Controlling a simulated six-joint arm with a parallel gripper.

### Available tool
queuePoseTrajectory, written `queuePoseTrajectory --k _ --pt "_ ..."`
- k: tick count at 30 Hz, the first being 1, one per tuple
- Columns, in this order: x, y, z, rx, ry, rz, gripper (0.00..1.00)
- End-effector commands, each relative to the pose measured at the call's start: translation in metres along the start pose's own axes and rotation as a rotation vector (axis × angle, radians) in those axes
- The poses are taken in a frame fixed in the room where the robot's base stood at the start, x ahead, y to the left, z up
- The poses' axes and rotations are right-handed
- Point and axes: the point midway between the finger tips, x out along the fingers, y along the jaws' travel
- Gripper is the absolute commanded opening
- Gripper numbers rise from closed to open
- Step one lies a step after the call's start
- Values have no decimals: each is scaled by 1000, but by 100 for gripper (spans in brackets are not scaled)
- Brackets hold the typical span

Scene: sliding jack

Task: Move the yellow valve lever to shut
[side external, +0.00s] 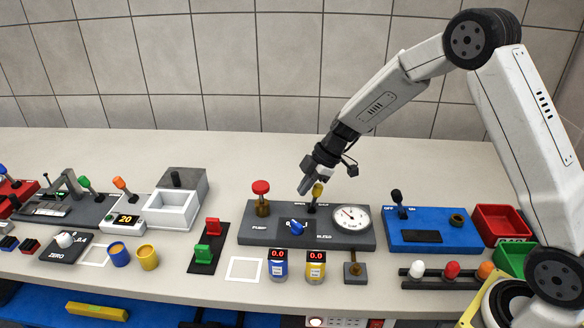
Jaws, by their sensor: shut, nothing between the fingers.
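The yellow valve lever (318,189) stands on the back part of a dark grey panel (266,231) in the middle of the bench. It has a yellow grip on a dark stem and looks roughly upright. Small white lettering lies on either side of its base, too small to read surely. My gripper (304,189) is shut and empty, pointing down just left of the yellow grip. I cannot tell whether it touches the lever. The gripper body overlaps the area just behind the grip.
The same panel carries a red knob (261,188), a blue handle (297,226) and a round gauge (351,218). A blue panel with a black lever (397,197) stands to the right. A grey box (175,205) lies to the left. The bench behind the panels is clear.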

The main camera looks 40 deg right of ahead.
Motion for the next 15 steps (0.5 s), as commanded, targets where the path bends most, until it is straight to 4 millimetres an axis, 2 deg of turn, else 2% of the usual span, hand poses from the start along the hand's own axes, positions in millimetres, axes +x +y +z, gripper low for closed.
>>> queuePoseTrajectory --k 6,15 --pt "-5 0 15 1 0 -2 0" --pt "-6 -1 18 0 0 -2 0"
